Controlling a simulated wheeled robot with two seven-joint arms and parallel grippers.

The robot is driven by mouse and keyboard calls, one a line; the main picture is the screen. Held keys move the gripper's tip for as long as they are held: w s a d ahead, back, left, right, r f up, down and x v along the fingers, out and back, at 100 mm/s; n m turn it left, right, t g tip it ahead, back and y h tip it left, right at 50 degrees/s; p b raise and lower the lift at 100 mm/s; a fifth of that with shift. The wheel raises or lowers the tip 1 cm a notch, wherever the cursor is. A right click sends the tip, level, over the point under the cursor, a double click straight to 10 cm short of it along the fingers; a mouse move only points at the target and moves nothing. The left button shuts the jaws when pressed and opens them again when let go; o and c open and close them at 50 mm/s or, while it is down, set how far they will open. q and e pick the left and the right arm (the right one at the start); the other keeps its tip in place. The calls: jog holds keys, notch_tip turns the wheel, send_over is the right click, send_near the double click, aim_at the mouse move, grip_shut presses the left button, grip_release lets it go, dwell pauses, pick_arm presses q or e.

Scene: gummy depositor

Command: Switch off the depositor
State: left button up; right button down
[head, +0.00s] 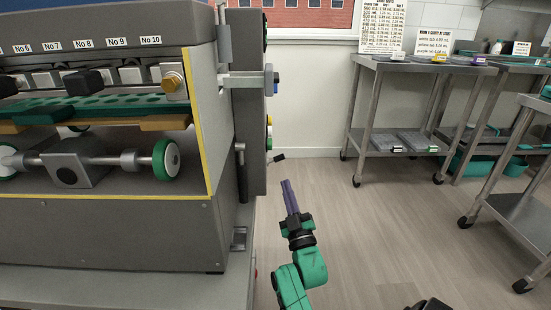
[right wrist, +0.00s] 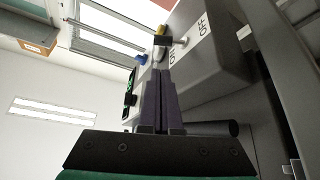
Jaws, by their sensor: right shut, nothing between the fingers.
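The depositor (head: 225,120) is a large grey machine at the left of the head view. On its right side panel, a small switch lever (head: 278,158) with a dark tip sticks out. In the right wrist view the lever (right wrist: 182,41) has a pale shaft, near the printed words OFF and ON on the grey housing. Its exact setting cannot be told. My right gripper (head: 286,182) is shut and empty, its purple fingers pointing up just below and right of the lever. In the right wrist view its fingertips (right wrist: 160,75) lie below the lever. My left gripper is not in view.
A blue knob (right wrist: 142,59) and a yellow knob (right wrist: 160,30) are near the lever. A steel cart (head: 400,64) stands at the back right, with another cart (head: 530,205) at the right edge. The floor (head: 390,235) between is clear.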

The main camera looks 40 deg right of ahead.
aim_at(279, 160)
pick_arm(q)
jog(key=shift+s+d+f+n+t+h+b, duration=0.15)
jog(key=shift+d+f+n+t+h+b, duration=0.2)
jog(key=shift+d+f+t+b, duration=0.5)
pick_arm(e)
jog(key=x, duration=1)
jog(key=shift+f, duration=0.1)
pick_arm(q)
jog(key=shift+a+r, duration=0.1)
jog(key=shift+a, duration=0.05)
pick_arm(e)
jog(key=shift+d, duration=0.15)
